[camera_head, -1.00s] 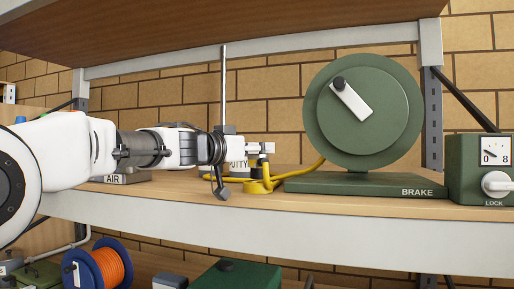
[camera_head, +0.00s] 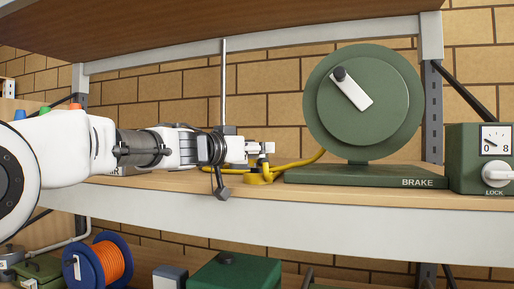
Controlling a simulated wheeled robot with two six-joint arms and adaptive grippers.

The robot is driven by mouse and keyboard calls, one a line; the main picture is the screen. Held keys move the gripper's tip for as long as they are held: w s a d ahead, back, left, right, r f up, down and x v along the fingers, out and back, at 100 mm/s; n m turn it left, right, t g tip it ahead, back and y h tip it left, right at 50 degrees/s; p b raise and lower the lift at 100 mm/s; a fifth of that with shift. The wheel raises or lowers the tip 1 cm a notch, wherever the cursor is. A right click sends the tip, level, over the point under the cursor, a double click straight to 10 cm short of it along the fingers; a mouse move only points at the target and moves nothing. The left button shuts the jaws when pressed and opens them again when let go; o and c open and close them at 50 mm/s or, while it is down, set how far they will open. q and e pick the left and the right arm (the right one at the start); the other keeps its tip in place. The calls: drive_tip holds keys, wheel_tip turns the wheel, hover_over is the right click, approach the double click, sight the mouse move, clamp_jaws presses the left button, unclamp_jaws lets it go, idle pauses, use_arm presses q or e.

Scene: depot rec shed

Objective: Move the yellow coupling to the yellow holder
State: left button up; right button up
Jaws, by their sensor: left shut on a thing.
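My left gripper (camera_head: 264,150) is shut just above the shelf, left of the brake stand. The yellow coupling in its jaws is largely hidden by the fingers, and a dark part shows just under them. A low yellow piece (camera_head: 257,179) is on the shelf directly below the fingertips. I cannot tell how much of it is the yellow holder and how much is coupling or hose. A yellow hose (camera_head: 305,163) runs from there to the right, behind the brake disc. My right gripper is out of the picture.
The green brake stand (camera_head: 363,108) is close on the right. A thin metal rod (camera_head: 224,85) stands behind the gripper. A green lock box (camera_head: 482,145) is at far right. The shelf's front edge (camera_head: 270,217) is below; an orange reel (camera_head: 105,262) is lower left.

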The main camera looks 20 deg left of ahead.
use_arm(q)
drive_tip(key=shift+f, duration=0.15)
drive_tip(key=o, duration=1.3)
drive_tip(key=shift+s, duration=0.1)
wheel_tip(320, 180, up, 10)
drive_tip(key=shift+f, duration=0.1)
